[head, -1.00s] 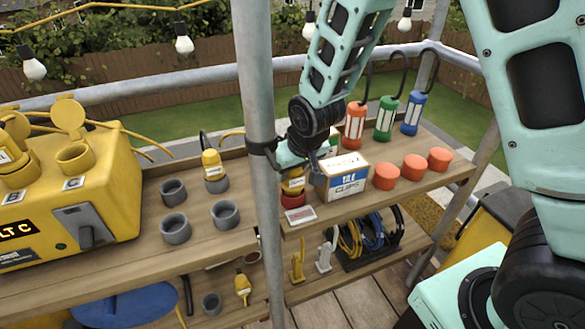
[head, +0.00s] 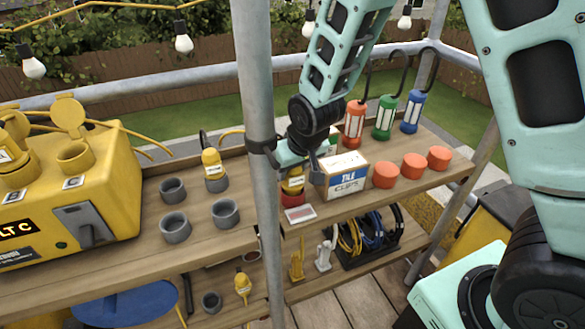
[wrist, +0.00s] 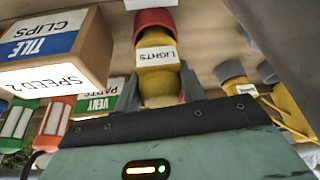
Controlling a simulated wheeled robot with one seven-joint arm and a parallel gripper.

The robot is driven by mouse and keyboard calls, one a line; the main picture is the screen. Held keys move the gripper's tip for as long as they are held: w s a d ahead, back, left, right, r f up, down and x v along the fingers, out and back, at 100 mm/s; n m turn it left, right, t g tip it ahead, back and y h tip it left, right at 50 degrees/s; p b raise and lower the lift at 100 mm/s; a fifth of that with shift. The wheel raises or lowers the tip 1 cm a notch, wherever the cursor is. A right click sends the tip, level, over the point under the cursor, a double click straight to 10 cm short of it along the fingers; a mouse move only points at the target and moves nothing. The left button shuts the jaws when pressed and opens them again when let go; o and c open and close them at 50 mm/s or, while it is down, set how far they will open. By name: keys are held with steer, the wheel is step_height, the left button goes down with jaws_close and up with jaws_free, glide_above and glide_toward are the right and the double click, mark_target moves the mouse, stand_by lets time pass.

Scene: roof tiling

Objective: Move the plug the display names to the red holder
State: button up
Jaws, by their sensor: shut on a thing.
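A yellow plug (head: 293,184) with a white label reading LIGHTS stands in the red holder (head: 292,200) on the upper shelf, just right of the grey post. My gripper (head: 297,162) is above it, shut on the plug. In the wrist view, which is upside down, the fingers (wrist: 160,92) flank the plug (wrist: 158,80), and its end is at the red holder (wrist: 154,22). How deep it sits is hard to tell.
A TILE CLIPS box (head: 345,177) stands close right of the gripper. Another yellow plug (head: 213,168) stands in a grey holder left of the grey post (head: 260,120). Empty grey holders (head: 174,227) are nearby.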

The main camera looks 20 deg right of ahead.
steer(key=shift+f+b, duration=0.4)
steer(key=shift+f, duration=0.2)
stand_by(0.5)
steer(key=o, duration=0.8)
steer(key=p+v, duration=0.8)
steer(key=v, duration=0.3)
stand_by(0.6)
